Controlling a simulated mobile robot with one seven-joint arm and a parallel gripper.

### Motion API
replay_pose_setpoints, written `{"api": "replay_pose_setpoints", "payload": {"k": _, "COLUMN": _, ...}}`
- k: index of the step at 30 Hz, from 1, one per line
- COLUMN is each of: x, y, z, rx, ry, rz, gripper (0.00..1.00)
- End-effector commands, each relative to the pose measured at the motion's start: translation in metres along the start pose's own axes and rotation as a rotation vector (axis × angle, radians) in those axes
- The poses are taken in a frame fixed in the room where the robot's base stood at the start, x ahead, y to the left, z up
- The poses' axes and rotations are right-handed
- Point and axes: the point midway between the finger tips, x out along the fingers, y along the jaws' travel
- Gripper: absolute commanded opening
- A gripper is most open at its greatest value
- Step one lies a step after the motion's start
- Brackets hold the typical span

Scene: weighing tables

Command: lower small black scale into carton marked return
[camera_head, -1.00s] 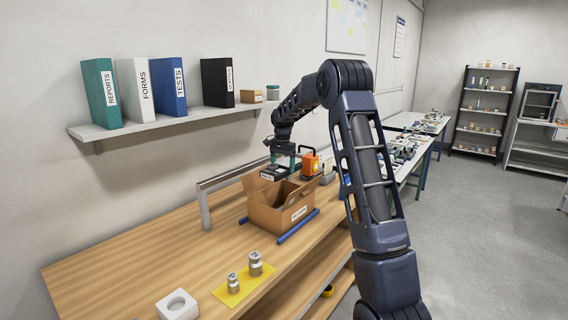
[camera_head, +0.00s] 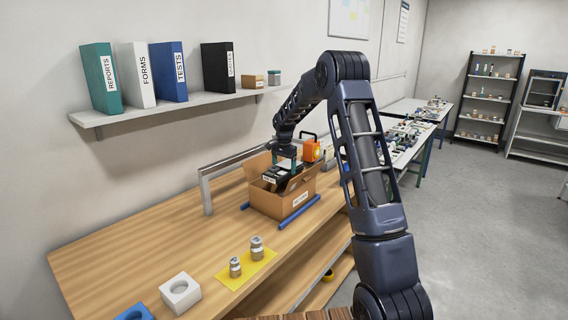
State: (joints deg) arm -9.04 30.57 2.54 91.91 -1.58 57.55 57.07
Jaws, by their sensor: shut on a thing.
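The small black scale (camera_head: 275,174) is in the grasp of my gripper (camera_head: 284,167), which is shut on it. The scale is tilted and sits at the mouth of the open cardboard carton (camera_head: 291,203), partly below the flaps. The carton stands on the wooden table with a white label on its front side; the lettering is too small to read. Whether the scale touches the carton's bottom or walls is hidden.
Blue rails (camera_head: 300,212) lie along the carton's base. An orange device (camera_head: 312,150) stands just behind it. Two metal weights (camera_head: 257,247) stand on a yellow mat (camera_head: 232,279), near a white block (camera_head: 180,292). A metal bar (camera_head: 207,190) runs along the table's back.

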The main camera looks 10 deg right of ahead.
Motion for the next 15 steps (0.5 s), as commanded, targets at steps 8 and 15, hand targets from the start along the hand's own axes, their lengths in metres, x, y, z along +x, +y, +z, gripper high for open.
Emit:
{"api": "replay_pose_setpoints", "payload": {"k": 8, "x": 0.022, "y": 0.0, "z": 0.0, "rx": 0.0, "ry": 0.0, "rz": 0.0, "gripper": 0.52}}
{"api": "replay_pose_setpoints", "payload": {"k": 15, "x": 0.041, "y": 0.0, "z": 0.001, "rx": 0.0, "ry": -0.001, "rz": 0.0, "gripper": 0.52}}
